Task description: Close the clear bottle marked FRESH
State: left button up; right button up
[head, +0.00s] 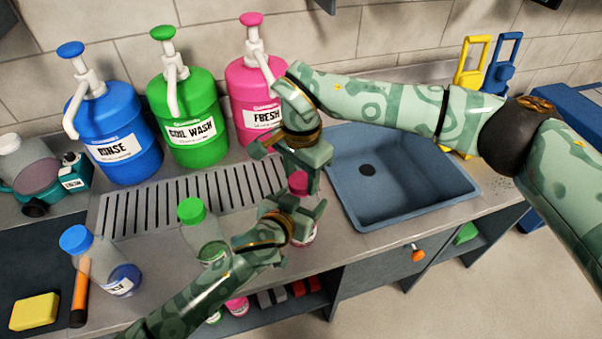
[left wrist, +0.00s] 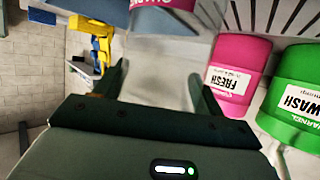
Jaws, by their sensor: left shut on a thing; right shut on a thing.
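The clear bottle (head: 303,238) stands upright near the counter's front edge, mostly hidden by my left gripper; pink shows low in it. My left gripper (head: 294,212) is shut around its side. In the left wrist view the bottle (left wrist: 160,58) fills the space between the fingers, its label cut off at the top edge. My right gripper (head: 303,160) points down above the bottle, shut on the pink cap (head: 298,184). The cap is over the bottle's mouth; I cannot tell whether it touches the neck.
Blue (head: 115,135), green (head: 187,118) and pink FRESH (head: 256,95) pump jugs stand behind. Clear bottles with a green cap (head: 191,211) and a blue cap (head: 75,238) stand to the left. A sink (head: 400,178) is at the right. A yellow sponge (head: 35,312) lies front left.

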jog(key=m, duration=0.3)
jog(key=o, duration=1.1)
jog(key=shift+r, duration=2.25)
jog(key=shift+c, duration=0.5)
